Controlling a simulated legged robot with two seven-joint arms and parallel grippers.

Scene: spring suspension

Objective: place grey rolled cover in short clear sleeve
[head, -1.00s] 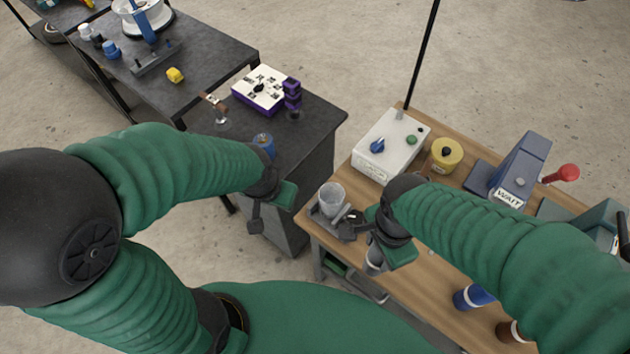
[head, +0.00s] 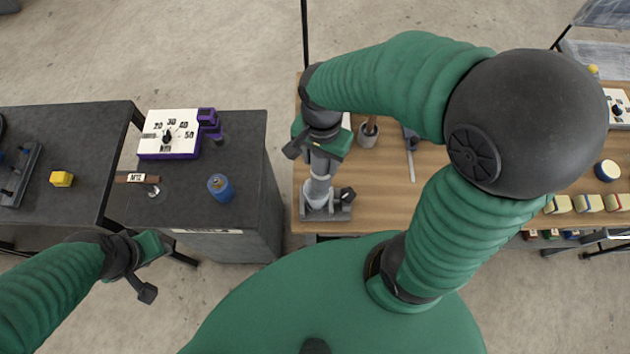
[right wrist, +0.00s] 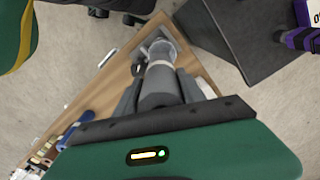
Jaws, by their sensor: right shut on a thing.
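The grey rolled cover (head: 321,164) is held upright in my right gripper (head: 321,150), with a pale band around it. Its lower end is over the short clear sleeve (head: 316,192), which stands in a grey holder (head: 338,213) near the wooden table's front left corner. The right wrist view shows the grey roll (right wrist: 160,88) lined up with the clear sleeve (right wrist: 161,48) beyond it. I cannot tell whether the roll's end is inside the sleeve.
The wooden table (head: 385,200) has a grey cup with a brown handle (head: 369,132) behind the sleeve. The dark bench (head: 245,150) at left bears a white and purple dial box (head: 168,135) and a blue canister (head: 220,188). A floor gap separates them.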

